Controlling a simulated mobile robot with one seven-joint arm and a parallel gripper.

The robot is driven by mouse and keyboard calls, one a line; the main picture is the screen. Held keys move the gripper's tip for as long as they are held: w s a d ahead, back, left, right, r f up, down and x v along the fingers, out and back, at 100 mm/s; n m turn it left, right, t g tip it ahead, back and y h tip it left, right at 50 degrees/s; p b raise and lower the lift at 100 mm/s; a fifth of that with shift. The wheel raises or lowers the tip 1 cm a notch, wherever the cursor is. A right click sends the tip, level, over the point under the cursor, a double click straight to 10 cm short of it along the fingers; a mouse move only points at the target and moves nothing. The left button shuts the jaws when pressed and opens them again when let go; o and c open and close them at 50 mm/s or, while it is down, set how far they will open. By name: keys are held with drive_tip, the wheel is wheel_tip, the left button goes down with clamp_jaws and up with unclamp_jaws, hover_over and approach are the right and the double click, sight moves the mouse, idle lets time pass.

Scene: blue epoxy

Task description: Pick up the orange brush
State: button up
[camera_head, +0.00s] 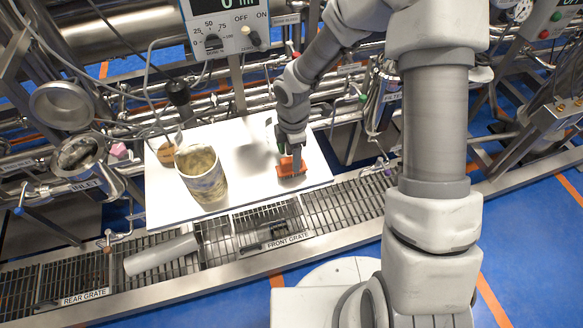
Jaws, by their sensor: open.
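The orange brush (286,169) lies on the right part of a white board, near its front edge. My gripper (296,160) points down from above at the brush, with its fingertips at or just over the brush's top. The jaws are open, but the fingers are small here and partly merge with the brush. I cannot tell whether they touch it. My arm hides part of the brush's far side. A small green thing (281,148) shows just behind the brush.
A tall stained beige container (202,174) stands on the white board (240,198), left of the brush. A small brown item (166,153) lies behind it. Metal grates (330,205) and a grey cylinder (160,255) lie in front. Pipes and a control box (228,25) are behind.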

wheel_tip(320, 180, down, 5)
drive_tip(key=shift+w+a+f+b, duration=0.1)
drive_tip(key=shift+a+b, duration=0.05)
drive_tip(key=shift+b, duration=0.5)
clamp_jaws()
